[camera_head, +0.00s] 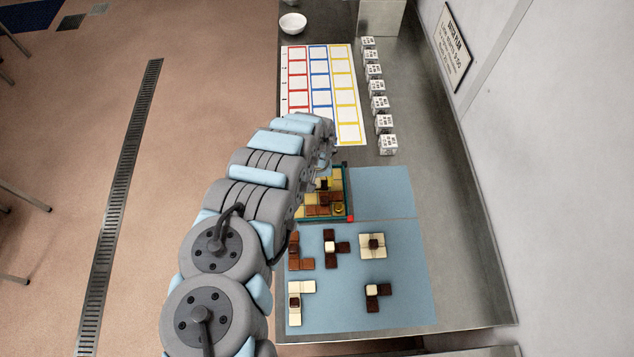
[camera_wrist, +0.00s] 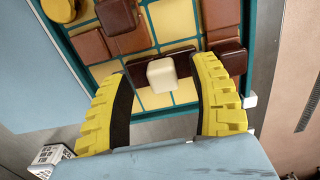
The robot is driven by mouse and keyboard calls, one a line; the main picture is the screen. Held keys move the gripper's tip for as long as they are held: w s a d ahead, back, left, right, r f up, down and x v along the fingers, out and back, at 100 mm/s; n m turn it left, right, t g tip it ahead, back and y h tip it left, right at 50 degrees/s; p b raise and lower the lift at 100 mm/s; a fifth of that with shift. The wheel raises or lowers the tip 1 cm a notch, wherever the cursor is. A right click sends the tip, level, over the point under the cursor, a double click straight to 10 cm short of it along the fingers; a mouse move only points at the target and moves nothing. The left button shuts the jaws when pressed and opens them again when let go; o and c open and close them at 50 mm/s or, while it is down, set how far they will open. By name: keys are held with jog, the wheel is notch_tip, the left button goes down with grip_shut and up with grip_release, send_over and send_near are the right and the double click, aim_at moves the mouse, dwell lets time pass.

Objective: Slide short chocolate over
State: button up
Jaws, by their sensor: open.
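In the wrist view my gripper (camera_wrist: 163,75) is open over the teal-framed tray (camera_wrist: 70,18). Its two yellow fingers stand either side of a cream cube (camera_wrist: 161,73), with gaps showing beside it. A dark brown chocolate piece (camera_wrist: 187,64) lies behind and under the cube and runs toward both fingers; contact with them cannot be told. Which piece is the short chocolate is not clear. In the head view my arm covers part of the tray (camera_head: 349,190), and the gripper is mostly hidden.
A coloured grid sheet (camera_head: 348,98), a row of white cubes (camera_head: 378,87) and a bowl (camera_head: 293,23) are beyond.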

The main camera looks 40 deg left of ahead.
jog(key=shift+s+f, duration=0.1)
jog(key=shift+f, duration=0.6)
grip_shut()
